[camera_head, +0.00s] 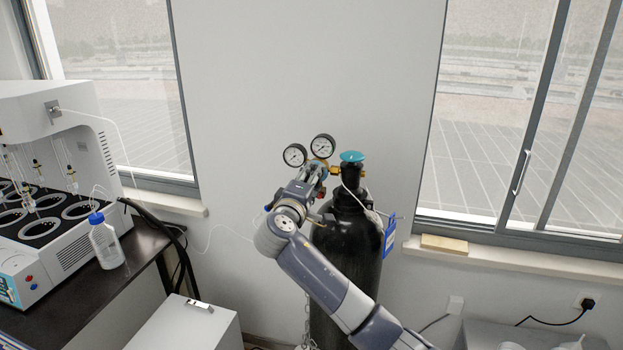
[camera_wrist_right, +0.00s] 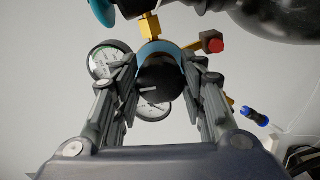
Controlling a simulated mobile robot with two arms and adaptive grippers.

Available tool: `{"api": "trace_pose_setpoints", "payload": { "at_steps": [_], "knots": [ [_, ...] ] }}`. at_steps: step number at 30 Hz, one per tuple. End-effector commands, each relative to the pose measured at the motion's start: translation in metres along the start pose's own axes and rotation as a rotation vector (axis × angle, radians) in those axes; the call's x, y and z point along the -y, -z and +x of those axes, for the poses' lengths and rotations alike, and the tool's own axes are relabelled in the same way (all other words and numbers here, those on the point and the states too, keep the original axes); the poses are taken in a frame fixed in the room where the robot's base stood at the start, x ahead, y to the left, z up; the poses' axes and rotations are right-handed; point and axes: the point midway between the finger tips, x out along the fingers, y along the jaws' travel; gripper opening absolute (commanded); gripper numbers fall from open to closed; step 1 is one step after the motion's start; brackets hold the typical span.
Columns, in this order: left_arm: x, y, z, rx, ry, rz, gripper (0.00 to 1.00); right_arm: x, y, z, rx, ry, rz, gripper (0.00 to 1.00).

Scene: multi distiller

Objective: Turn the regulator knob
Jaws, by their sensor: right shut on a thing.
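The regulator knob (camera_wrist_right: 160,80) is a black round knob with a white mark, in the middle of the right wrist view. My right gripper (camera_wrist_right: 162,88) has one finger on each side of the knob and is shut on it. In the head view my right gripper (camera_head: 316,172) reaches the regulator in front of the gas cylinder (camera_head: 345,245), and hides the knob there. Two round gauges, the left gauge (camera_head: 294,155) and the right gauge (camera_head: 322,146), stand above it. My left gripper does not show.
A teal valve handle (camera_head: 351,157) tops the black cylinder, and a blue tag (camera_head: 389,236) hangs at its right. A white cabinet (camera_head: 185,325) stands at lower left.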

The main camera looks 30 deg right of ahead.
Motion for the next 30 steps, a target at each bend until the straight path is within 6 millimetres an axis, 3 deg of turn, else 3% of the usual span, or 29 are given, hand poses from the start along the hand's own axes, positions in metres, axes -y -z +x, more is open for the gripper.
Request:
{"api": "trace_pose_setpoints", "payload": {
  "at_steps": [10,11,13,14,25,30],
  "knots": [
    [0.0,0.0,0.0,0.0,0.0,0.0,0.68,0.001,0.0,0.0,0.0,0.002,-0.003,0.15],
    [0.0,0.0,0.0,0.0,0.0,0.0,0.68,0.001,0.0,0.0,0.0,0.002,-0.003,0.41],
    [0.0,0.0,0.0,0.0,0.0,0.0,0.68,0.001,0.0,0.0,0.0,0.002,-0.003,0.57],
    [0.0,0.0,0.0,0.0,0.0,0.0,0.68,0.001,0.0,0.0,0.0,0.002,-0.003,0.59],
    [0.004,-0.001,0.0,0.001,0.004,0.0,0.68,0.001,0.001,-0.003,-0.001,0.001,-0.001,0.59],
    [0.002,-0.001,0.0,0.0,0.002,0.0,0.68,0.002,0.001,-0.026,-0.004,0.002,-0.001,0.59]
  ]
}}
